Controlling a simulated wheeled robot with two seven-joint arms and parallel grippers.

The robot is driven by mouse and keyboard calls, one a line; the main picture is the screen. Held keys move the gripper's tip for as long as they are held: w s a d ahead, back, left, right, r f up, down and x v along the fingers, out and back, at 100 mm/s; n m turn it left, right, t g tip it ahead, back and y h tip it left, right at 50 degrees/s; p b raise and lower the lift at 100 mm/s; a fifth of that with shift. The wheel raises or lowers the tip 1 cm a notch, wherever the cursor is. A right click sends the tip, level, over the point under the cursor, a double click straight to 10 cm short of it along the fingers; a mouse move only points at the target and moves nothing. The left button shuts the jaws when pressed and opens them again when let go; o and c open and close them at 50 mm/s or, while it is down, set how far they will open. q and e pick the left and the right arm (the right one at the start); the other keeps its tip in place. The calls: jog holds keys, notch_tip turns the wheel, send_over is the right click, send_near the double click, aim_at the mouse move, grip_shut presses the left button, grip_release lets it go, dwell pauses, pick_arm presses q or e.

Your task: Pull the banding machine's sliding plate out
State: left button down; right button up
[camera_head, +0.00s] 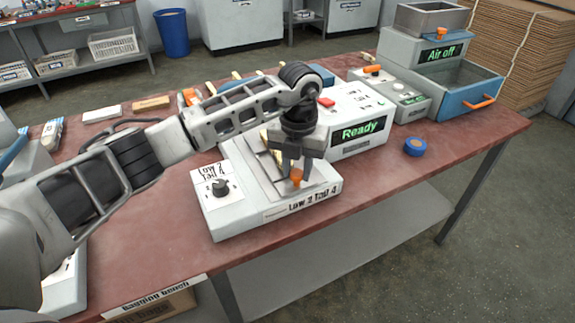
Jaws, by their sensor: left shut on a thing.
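The banding machine (235,213) is a light grey unit on the red bench, with a black knob on its left side. Its green display reads "Ready". The sliding plate (262,173) is a grey plate on top of the low front part, with an orange knob (296,175) near its front end. My left gripper (295,172) points down and is shut on the orange knob. The gripper and wrist hide part of the plate and the machine behind it. My right gripper is not in view.
A blue tape roll (415,146) lies right of the machine. A grey box (405,100) with an orange lever stands behind it. The bench's front edge (400,187) is close by.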

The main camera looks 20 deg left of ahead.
pick_arm(q)
jog(key=shift+s+d, duration=0.1)
jog(key=shift+d, duration=0.1)
jog(key=c, duration=1.1)
grip_release()
jog(key=shift+r, duration=0.25)
notch_tip(320, 180, up, 16)
jog(key=b, duration=0.1)
jog(key=shift+f, duration=0.25)
